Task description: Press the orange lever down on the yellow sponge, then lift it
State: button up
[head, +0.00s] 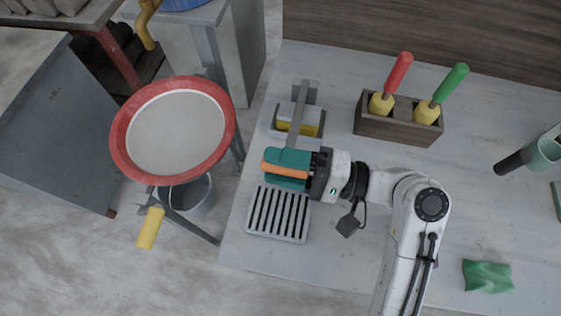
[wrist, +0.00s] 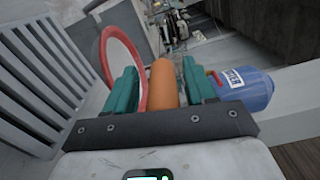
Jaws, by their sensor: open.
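The orange lever grip (head: 283,168) ends a grey lever bar (head: 297,122) that runs from a bracket at the back of a small grey press. The yellow sponge (head: 284,127) lies in the press under a pale block, with the bar passing above. I cannot tell whether the block is squeezing it. My gripper (head: 267,168) points left, its teal fingers open on both sides of the orange grip. In the wrist view the orange grip (wrist: 163,88) stands between the fingers (wrist: 160,72), with narrow gaps beside it. The sponge is not visible there.
A grey slatted rack (head: 249,226) lies just below the gripper. A wooden holder (head: 383,131) with red- and green-handled tools stands to the right. A red-rimmed round sieve (head: 118,135) stands left, beyond the table edge. A green cloth (head: 488,276) lies front right; the bench around it is mostly clear.

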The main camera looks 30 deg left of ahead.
jog(key=b+v, duration=0.1)
jog(key=v, duration=0.9)
jog(key=shift+d, duration=0.3)
jog(key=shift+w, duration=0.1)
